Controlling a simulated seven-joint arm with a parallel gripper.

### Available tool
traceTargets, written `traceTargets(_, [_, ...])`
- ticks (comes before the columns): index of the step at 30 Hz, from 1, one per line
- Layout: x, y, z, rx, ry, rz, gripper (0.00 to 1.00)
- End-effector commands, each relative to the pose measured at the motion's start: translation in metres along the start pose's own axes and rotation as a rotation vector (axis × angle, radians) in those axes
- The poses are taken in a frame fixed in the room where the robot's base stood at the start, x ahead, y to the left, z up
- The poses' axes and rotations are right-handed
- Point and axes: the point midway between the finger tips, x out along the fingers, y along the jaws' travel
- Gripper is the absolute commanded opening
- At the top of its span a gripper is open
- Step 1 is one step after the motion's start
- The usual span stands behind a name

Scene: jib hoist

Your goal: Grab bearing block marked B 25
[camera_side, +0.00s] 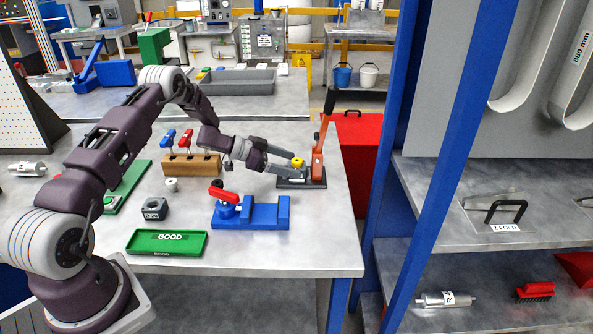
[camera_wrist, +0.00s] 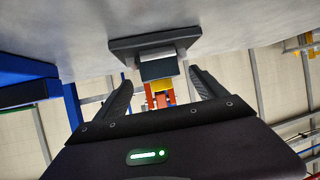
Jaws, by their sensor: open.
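A dark grey block (camera_side: 155,208) with a round opening and a small label, too small to read, stands on the bench left of the blue fixture. Another grey block (camera_wrist: 158,68) sits at the dark base plate (camera_wrist: 120,44) of the orange-lever device; no marking on it is legible. My gripper (camera_side: 298,172) is open at this device, on the right of the bench. In the wrist view, the open fingers of my gripper (camera_wrist: 158,76) lie either side of the second block, with gaps visible. Whether the fingertips reach past it, I cannot tell.
The orange lever (camera_side: 323,125) stands upright beside my gripper, with a yellow part (camera_side: 297,162) close to the fingers. A blue fixture with a red handle (camera_side: 265,213), a green GOOD tray (camera_side: 168,242) and a wooden tool rack (camera_side: 190,163) stand nearby. The bench's front right is clear.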

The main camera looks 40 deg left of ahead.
Motion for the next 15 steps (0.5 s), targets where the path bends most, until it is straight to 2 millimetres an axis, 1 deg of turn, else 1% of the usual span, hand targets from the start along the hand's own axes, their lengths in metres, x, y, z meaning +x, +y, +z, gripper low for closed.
traceTargets(1, [0.0068, 0.0003, 0.0, 0.0, 0.0, 0.001, 0.81])
traceTargets(3, [0.0113, 0.0, -0.0003, -0.001, 0.001, -0.001, 0.81])
traceTargets(9, [0.0119, -0.0002, -0.0007, -0.001, 0.001, -0.002, 0.81])
traceTargets(11, [0.0118, -0.0002, -0.0007, -0.001, 0.0, -0.002, 0.69])
traceTargets(15, [0.0117, -0.0002, -0.0007, 0.0, 0.0, -0.002, 0.42])
